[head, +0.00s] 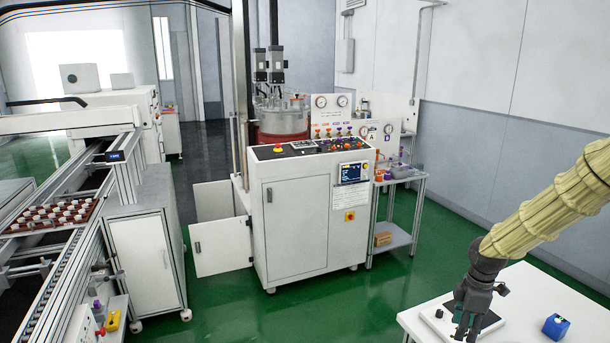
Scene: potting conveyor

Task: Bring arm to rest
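My gripper (468,312) is at the lower right, at the end of my arm with its pale yellow sleeve. It is dark grey and points down over a white table (552,290).
A blue container (556,327) stands on the table right of my gripper. A white machine cabinet (300,222) with an open lower door (222,247) stands mid-room. A conveyor (62,262) runs along the left. Green floor (390,305) is clear between cabinet and table.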

